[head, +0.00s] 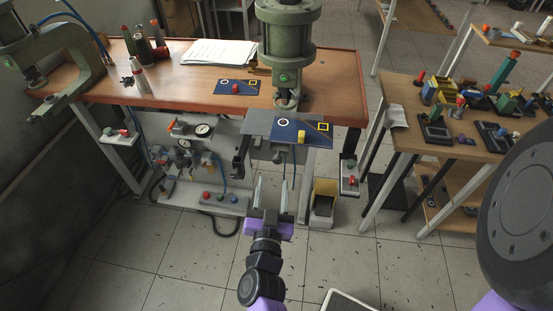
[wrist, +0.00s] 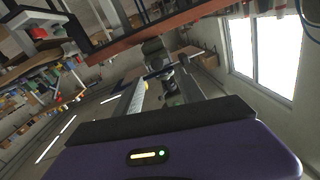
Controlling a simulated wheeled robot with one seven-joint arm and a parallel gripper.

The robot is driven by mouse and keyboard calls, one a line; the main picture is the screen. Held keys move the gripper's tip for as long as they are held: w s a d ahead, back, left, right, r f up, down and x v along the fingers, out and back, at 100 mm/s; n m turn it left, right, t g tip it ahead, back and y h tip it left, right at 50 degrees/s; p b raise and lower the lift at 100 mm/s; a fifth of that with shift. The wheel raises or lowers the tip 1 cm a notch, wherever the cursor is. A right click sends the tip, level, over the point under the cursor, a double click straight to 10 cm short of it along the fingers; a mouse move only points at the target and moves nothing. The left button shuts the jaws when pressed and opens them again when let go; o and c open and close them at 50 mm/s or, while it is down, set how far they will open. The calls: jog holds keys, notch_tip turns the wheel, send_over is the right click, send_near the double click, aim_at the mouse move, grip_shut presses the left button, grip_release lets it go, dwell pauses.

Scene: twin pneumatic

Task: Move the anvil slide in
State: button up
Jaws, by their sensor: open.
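What looks like the anvil slide (head: 257,127) is a grey plate with a dark blue panel on top, under the press head. It sticks out past the front edge of the bench. A yellow knob (head: 301,137) stands at its front, and the panel has a white ring and a yellow square. My gripper (head: 271,190) is below and in front of the slide, apart from it, with its fingers spread and empty. The wrist view also shows my gripper (wrist: 163,88) open, with nothing between the fingers; I cannot make out the slide there.
The green press (head: 287,40) stands over the slide on the wooden bench (head: 335,75). A second press (head: 75,75) is at the left. A control box with a red button (head: 350,179) hangs right of the slide. A side table (head: 400,92) holds parts.

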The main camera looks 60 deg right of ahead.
aim_at(277, 162)
jog(key=p+x, duration=0.1)
jog(key=x, duration=0.5)
jog(key=shift+s+d+p, duration=0.2)
jog(key=shift+p, duration=0.15)
jog(key=shift+x, duration=0.75)
jog(key=shift+f, duration=0.15)
jog(key=shift+c, duration=0.5)
grip_shut()
jog(key=shift+d, duration=0.1)
